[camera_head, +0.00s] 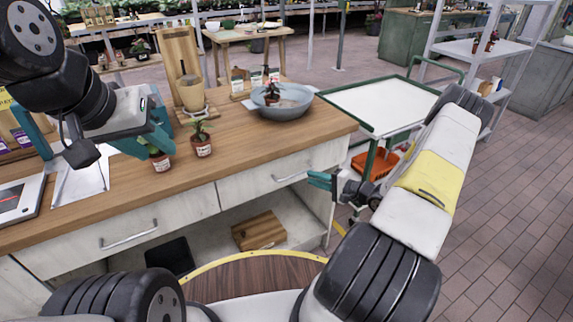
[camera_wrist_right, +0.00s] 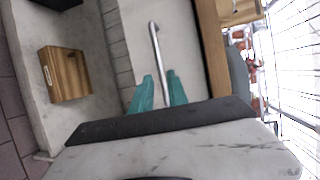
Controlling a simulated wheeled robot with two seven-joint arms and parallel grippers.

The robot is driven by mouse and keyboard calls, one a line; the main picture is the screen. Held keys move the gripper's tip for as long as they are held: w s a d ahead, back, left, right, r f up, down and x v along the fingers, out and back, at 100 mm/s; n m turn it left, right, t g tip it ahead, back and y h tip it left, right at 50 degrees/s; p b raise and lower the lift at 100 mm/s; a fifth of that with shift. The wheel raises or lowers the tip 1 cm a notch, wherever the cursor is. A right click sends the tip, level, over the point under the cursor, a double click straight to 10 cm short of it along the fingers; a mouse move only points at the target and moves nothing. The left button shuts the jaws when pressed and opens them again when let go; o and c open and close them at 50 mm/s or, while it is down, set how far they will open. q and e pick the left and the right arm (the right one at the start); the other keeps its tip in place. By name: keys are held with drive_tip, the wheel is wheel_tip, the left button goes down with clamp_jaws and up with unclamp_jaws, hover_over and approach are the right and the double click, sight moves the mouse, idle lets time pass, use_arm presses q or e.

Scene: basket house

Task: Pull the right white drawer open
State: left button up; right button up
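The right white drawer (camera_head: 262,181) is in the front of the wooden-topped counter, its front flush with the counter. Its silver bar handle (camera_head: 290,176) also shows in the right wrist view (camera_wrist_right: 155,45). My right gripper (camera_head: 314,180) is at the right end of this handle. In the right wrist view my right gripper (camera_wrist_right: 159,76) has its teal fingers apart, one on each side of the handle's near part, with visible gaps. My left gripper (camera_head: 100,150) is above the left part of the counter with its teal fingers wide apart, near small potted plants.
The left drawer (camera_head: 120,238) is beside it, shut. A wooden box (camera_head: 259,231) lies on the shelf below. A grey basin (camera_head: 282,103) and small pots (camera_head: 201,142) stand on the counter. A green-framed cart (camera_head: 375,103) is close on the right.

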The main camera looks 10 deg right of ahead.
sight(298, 174)
drive_tip(key=x, duration=0.7)
drive_tip(key=shift+w+a, duration=0.15)
drive_tip(key=shift+w, duration=0.05)
clamp_jaws()
idle(1.2)
